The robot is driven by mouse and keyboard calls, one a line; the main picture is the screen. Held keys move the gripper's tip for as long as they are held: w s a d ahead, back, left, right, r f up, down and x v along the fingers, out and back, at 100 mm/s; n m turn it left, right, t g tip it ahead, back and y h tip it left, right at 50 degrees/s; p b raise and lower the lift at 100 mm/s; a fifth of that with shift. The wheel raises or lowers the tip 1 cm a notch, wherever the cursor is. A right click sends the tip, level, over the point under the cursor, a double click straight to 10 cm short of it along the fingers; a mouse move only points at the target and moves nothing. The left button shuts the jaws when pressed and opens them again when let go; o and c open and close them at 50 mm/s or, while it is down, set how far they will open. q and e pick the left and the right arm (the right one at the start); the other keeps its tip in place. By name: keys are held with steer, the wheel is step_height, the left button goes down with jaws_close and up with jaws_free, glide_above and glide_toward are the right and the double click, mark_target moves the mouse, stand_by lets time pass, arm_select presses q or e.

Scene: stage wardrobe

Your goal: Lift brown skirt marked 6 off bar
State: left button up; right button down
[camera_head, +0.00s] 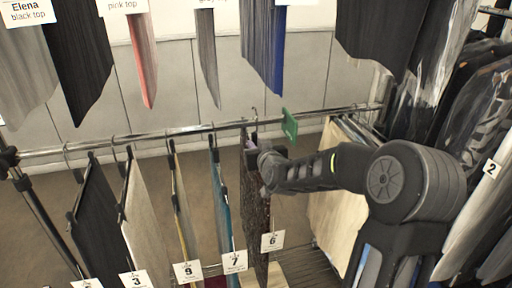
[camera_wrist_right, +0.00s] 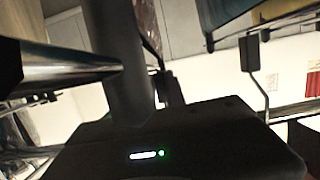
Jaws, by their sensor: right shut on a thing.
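The brown skirt (camera_head: 257,205) hangs as a narrow, dark, edge-on strip with a white tag marked 6 (camera_head: 272,241) at its lower right. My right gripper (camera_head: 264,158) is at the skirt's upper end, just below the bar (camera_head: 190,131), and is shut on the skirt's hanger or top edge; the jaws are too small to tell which. The hanger hook (camera_head: 254,113) shows at bar height; I cannot tell whether it still touches the bar. In the right wrist view a brown strip (camera_wrist_right: 149,28) shows beside a dark finger. My left gripper is out of view.
Left along the bar hang a teal garment with tag 7 (camera_head: 233,262), one with tag 9 (camera_head: 187,271) and one with tag 3 (camera_head: 134,279). A green divider (camera_head: 290,126) sits right of the skirt. Tops hang above, and garments crowd the right side.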

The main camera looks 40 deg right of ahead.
steer(key=shift+r+p, duration=0.3)
steer(key=shift+r, duration=0.75)
steer(key=shift+r, duration=0.1)
steer(key=shift+f+b+v, duration=0.15)
steer(key=shift+b+v, duration=0.1)
steer(key=shift+v, duration=0.4)
steer(key=shift+f+b+v, duration=0.15)
steer(key=shift+b+v, duration=0.1)
steer(key=shift+v, duration=0.35)
steer(key=shift+s+a+f+b, duration=0.1)
steer(key=shift+s+a+b, duration=0.2)
steer(key=shift+s, duration=0.55)
steer(key=shift+s+a+f+b, duration=0.15)
steer(key=shift+s+a, duration=0.15)
steer(key=shift+s, duration=0.6)
steer(key=shift+s+a+r+b, duration=0.1)
steer(key=shift+s+a+b, duration=0.2)
steer(key=shift+s, duration=0.55)
steer(key=shift+s+f, duration=0.1)
